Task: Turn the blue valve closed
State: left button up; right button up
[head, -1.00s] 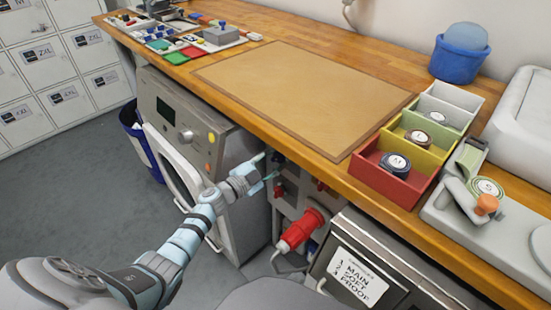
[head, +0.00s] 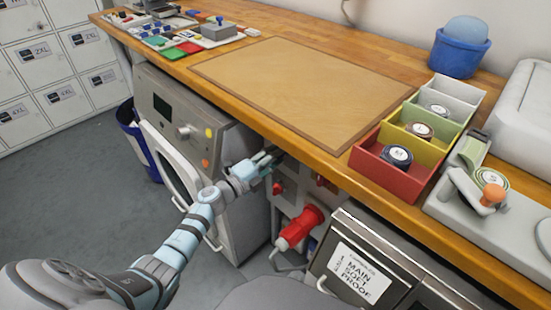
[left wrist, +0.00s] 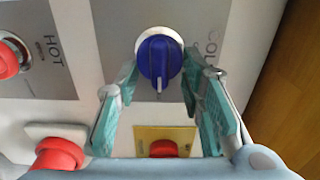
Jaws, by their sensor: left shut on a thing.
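The blue valve (left wrist: 158,62) is a round blue knob with a raised grip bar and a pale mark. In the left wrist view the bar points down the picture. It sits on a grey plate with lettering partly hidden by a finger. My left gripper (left wrist: 163,70) has one finger on each side of the knob and is shut on it. In the head view my left gripper (head: 268,161) reaches to the panel under the counter edge, and the blue valve is hidden there. My right gripper is not in view.
A red knob by the HOT label (left wrist: 8,60) and another red knob (left wrist: 60,154) are left of the valve; a red button (left wrist: 163,148) on a yellow plate is below. The wooden counter (head: 270,131) overhangs the panel. A washing machine (head: 205,125) stands left, a red plug (head: 300,226) below.

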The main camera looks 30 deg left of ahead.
pick_arm(q)
jog(key=shift+f, duration=0.2)
dwell(0.3)
jog(key=o, duration=1.1)
jog(key=shift+r, duration=0.1)
jog(key=v, duration=1.2)
